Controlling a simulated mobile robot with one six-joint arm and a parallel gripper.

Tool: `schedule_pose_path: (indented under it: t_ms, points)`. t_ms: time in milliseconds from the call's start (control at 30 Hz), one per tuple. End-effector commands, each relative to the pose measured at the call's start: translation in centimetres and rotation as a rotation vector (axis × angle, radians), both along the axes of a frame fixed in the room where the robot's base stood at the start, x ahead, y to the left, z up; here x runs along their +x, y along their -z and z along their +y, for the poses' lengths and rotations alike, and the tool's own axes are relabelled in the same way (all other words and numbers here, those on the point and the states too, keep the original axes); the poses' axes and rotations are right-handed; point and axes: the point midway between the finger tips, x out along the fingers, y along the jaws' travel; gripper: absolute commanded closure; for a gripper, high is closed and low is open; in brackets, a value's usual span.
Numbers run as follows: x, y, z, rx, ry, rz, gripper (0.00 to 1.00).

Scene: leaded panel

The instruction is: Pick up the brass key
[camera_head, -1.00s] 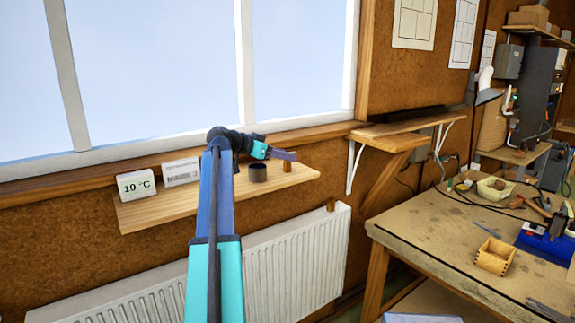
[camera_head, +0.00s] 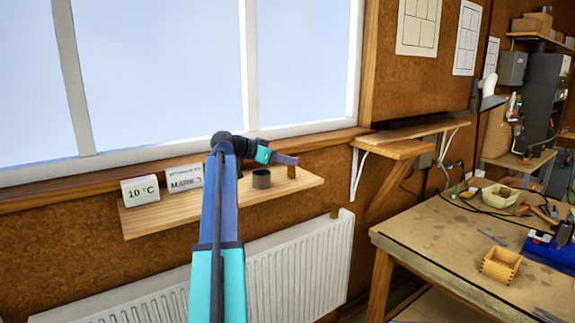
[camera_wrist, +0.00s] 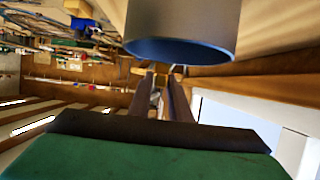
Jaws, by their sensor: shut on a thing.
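My gripper (camera_head: 292,160) is over the right part of the wooden window shelf (camera_head: 150,222), pointing right. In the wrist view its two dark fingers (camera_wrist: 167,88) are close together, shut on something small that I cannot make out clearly. I cannot pick out a brass key in either view. A small brown upright piece (camera_head: 292,174) shows at the shelf's right end, just below the fingertips, partly hidden by them. A dark round cup (camera_head: 261,180) stands on the shelf left of the fingertips. It fills the top of the wrist view (camera_wrist: 183,25).
A "10 °C" display (camera_head: 140,190) and a "MARK 3" sign (camera_head: 184,178) stand on the shelf's left. A white radiator (camera_head: 300,260) is below. A bracketed wooden shelf (camera_head: 400,143) is to the right. The workbench (camera_head: 425,235) holds a wooden box (camera_head: 501,264) and tools.

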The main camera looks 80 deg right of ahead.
Motion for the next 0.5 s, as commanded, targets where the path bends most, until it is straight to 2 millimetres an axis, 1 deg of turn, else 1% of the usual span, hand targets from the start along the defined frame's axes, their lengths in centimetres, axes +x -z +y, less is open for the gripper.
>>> schedule_pose_path:
  t_ms: [500]
  points:
    - [0.1,-3.0,-0.1,-0.001,0.000,0.001,1.00]
